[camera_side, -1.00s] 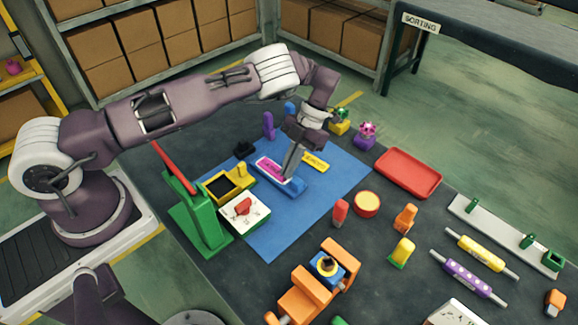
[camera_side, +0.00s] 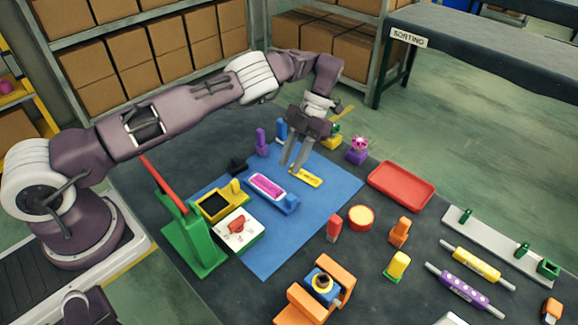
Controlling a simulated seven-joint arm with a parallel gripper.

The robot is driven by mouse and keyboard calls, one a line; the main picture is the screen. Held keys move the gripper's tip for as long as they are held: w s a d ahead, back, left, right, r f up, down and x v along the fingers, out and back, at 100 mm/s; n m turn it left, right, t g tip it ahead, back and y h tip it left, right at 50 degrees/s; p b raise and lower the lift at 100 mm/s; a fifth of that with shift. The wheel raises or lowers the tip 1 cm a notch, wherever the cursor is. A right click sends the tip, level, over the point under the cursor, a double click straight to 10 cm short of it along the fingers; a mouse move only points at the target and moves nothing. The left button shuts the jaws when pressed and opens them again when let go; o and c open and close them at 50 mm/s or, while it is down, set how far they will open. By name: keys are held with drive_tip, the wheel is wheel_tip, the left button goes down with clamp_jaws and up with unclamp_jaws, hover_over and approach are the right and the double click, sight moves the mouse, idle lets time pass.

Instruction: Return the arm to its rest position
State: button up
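My gripper (camera_side: 293,164) hangs above the far part of the blue mat (camera_side: 270,249), its two fingers pointing down. The fingers show a gap between them, and nothing is seen held there. Just left of and below the fingertips lies a blue holder (camera_side: 291,203) with a magenta plate (camera_side: 267,186) in it. My arm reaches across from the base at the left.
A green stand with a red lever (camera_side: 192,240), a white dial box (camera_side: 238,232) and a yellow box (camera_side: 214,206) stand left. A red tray (camera_side: 402,186), a red-yellow round piece (camera_side: 361,218) and two rollers (camera_side: 466,288) are at right. An orange vise (camera_side: 305,303) stands in front.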

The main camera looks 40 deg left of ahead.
wheel_tip(320, 180, up, 20)
drive_tip(key=a+m+t+h, duration=0.2)
drive_tip(key=m+t, duration=0.2)
drive_tip(key=m, duration=0.4)
drive_tip(key=s+r+m+t, duration=0.2)
drive_tip(key=s+r+m, duration=0.5)
drive_tip(key=s+r, duration=0.15)
drive_tip(key=s+d+m+t+y, duration=0.2)
drive_tip(key=s+m+t, duration=0.4)
drive_tip(key=s+m, duration=1.5)
drive_tip(key=shift+s+d+r, duration=0.15)
drive_tip(key=shift+s+d, duration=0.05)
drive_tip(key=shift+s, duration=0.05)
